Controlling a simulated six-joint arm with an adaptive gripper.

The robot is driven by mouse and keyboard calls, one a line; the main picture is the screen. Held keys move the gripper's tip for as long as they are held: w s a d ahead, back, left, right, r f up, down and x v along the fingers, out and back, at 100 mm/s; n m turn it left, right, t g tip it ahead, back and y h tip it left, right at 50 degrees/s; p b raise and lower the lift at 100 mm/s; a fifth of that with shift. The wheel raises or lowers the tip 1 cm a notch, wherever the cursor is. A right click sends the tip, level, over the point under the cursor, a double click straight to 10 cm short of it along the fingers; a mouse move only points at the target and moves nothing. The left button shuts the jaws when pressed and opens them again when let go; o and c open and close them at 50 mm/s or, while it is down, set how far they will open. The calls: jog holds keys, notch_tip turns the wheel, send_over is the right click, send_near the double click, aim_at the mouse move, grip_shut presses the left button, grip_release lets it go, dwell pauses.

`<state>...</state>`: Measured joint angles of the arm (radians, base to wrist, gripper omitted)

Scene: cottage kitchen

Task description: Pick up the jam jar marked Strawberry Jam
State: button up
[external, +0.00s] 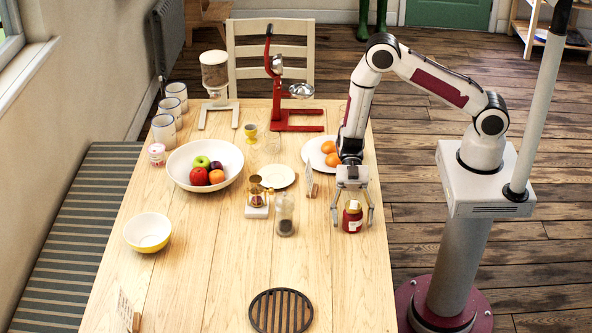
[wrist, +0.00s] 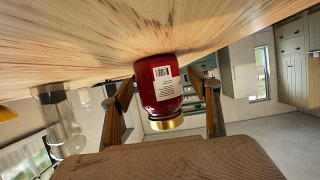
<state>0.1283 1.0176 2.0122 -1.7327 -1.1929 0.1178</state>
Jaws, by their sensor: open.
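A red jam jar (external: 352,222) with a gold lid stands on the wooden table, near its right edge. In the wrist view the jar (wrist: 160,84) appears upside down, with a white barcode label facing the camera; no strawberry marking can be read. My gripper (external: 352,212) is open, its fingers pointing down on either side of the jar. In the wrist view the gripper's fingers (wrist: 168,100) stand left and right of the jar, with gaps between them and the glass.
A glass shaker (external: 284,214) and a small brass-topped item (external: 257,194) stand left of the jar. A small sign (external: 310,182) and a plate of oranges (external: 315,150) are behind. A dark round trivet (external: 281,312) lies in front. The table right of the jar is clear.

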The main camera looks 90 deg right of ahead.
aim_at(354, 205)
jog(key=c, duration=1.5)
jog(key=shift+r, duration=0.2)
jog(key=shift+r, duration=4.85)
